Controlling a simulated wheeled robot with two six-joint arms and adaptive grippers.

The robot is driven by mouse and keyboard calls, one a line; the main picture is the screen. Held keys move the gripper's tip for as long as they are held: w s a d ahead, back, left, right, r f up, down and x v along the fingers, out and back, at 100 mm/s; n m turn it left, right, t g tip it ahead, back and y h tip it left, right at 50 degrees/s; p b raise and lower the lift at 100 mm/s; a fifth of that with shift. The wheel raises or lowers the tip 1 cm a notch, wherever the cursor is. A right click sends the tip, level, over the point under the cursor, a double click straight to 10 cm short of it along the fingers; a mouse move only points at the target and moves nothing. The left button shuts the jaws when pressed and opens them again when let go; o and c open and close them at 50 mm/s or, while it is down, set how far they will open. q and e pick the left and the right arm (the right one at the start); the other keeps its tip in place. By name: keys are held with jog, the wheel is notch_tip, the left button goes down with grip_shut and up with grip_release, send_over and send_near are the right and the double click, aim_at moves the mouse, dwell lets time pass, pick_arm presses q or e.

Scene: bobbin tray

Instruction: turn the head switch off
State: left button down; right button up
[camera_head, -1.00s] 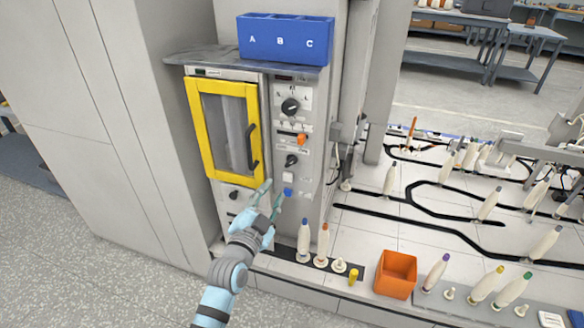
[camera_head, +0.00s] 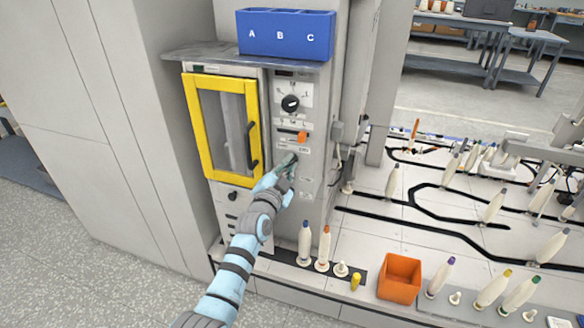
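The control panel (camera_head: 310,158) is on the front of the grey machine, right of a yellow-framed door. It has a large black rotary dial (camera_head: 290,103) at the top and an orange switch (camera_head: 302,137) below it. The panel's labels are too small to read, so I cannot tell which control is the head switch. My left gripper (camera_head: 287,163) is up at the panel below the orange switch. It covers the place of a smaller black knob and the white and blue buttons. Contact and finger spread are unclear. My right gripper is not in view.
The yellow door (camera_head: 215,177) with its black handle is just left of the panel. A blue A/B/C bin (camera_head: 287,56) stands on the shelf above. Bobbins and an orange box (camera_head: 399,298) are on the ledge at the lower right. The floor at left is clear.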

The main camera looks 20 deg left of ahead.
pick_arm(q)
jog(key=shift+s+d+f, duration=0.1)
jog(key=shift+d, duration=0.1)
jog(key=shift+n, duration=0.4)
jog(key=n, duration=0.2)
jog(key=shift+f+n+p, duration=0.1)
jog(key=shift+n+p, duration=0.2)
jog(key=shift+p, duration=0.05)
jog(key=shift+f+n+p, duration=0.1)
jog(key=shift+n+p, duration=0.65)
jog(key=shift+n, duration=5.45)
